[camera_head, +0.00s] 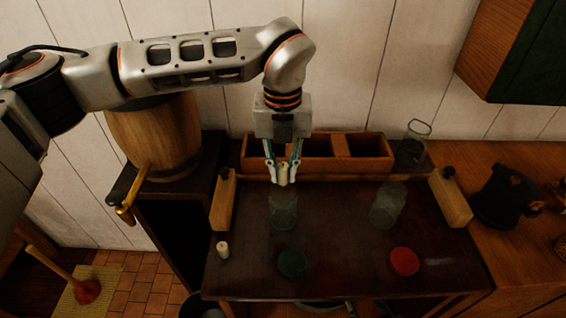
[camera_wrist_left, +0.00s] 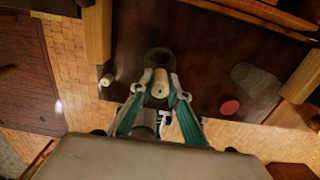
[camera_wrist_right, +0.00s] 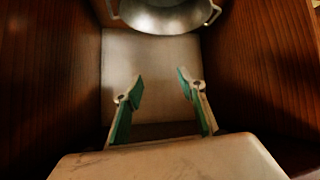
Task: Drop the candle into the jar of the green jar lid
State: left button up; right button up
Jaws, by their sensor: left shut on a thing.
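My left gripper (camera_head: 283,172) is shut on a pale candle (camera_wrist_left: 160,88) and holds it above the left clear jar (camera_head: 283,209). The candle's lower end is over or near the jar's mouth; I cannot tell if it is inside. In the left wrist view a dark ring, perhaps the jar's rim (camera_wrist_left: 160,57), shows just beyond the candle. The green lid (camera_head: 292,263) lies flat in front of the left jar. A red lid (camera_head: 404,261) lies in front of the right jar (camera_head: 388,205). My right gripper (camera_wrist_right: 160,88) is open and empty.
A second candle (camera_head: 223,250) stands at the table's left edge. A wooden divided box (camera_head: 365,148) and a glass (camera_head: 417,130) are at the back. A dark kettle-like object (camera_head: 505,197) is at right. A metal pot (camera_wrist_right: 165,17) is ahead of my right gripper.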

aim_at(283, 180)
pick_arm(q)
jog(key=shift+f, duration=0.75)
jog(key=shift+f+b, duration=0.55)
jog(key=shift+b, duration=0.2)
jog(key=shift+f, duration=0.3)
pick_arm(e)
jog(key=shift+w+a+r+y, duration=0.15)
jog(key=shift+w+a+y, duration=0.15)
jog(key=shift+w+a, duration=0.4)
pick_arm(q)
jog(key=shift+b, duration=0.35)
pick_arm(e)
jog(key=shift+s+f, duration=0.2)
jog(key=shift+s+f, duration=0.15)
jog(key=shift+f, duration=0.3)
pick_arm(q)
jog(key=o, duration=0.9)
pick_arm(e)
jog(key=shift+r, duration=0.15)
